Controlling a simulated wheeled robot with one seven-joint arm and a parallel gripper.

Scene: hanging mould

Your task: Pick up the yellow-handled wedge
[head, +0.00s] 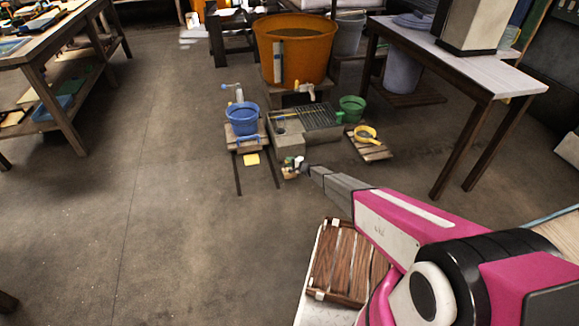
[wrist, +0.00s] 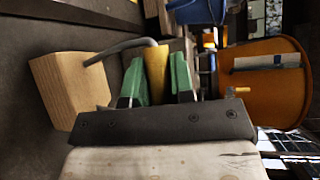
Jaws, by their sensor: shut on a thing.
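The yellow-handled wedge shows in the wrist view as a pale wooden block (wrist: 62,90) with a bent grey rod running to a yellow handle (wrist: 156,72). My gripper (wrist: 160,80) is shut on that handle, with one green finger pad on each side of it. The wooden block hangs out to the left of the fingers in that view. In the head view my gripper (head: 291,168) is low in front of the grey grated box, and the wedge there is too small to make out clearly.
A large orange tub (head: 294,50) stands behind a grated box (head: 305,118). A blue bucket (head: 242,120) stands on a small railed stand at left, with a yellow piece (head: 251,159) below. A green bucket (head: 352,106) and yellow pan (head: 365,132) are at right. Floor at left is clear.

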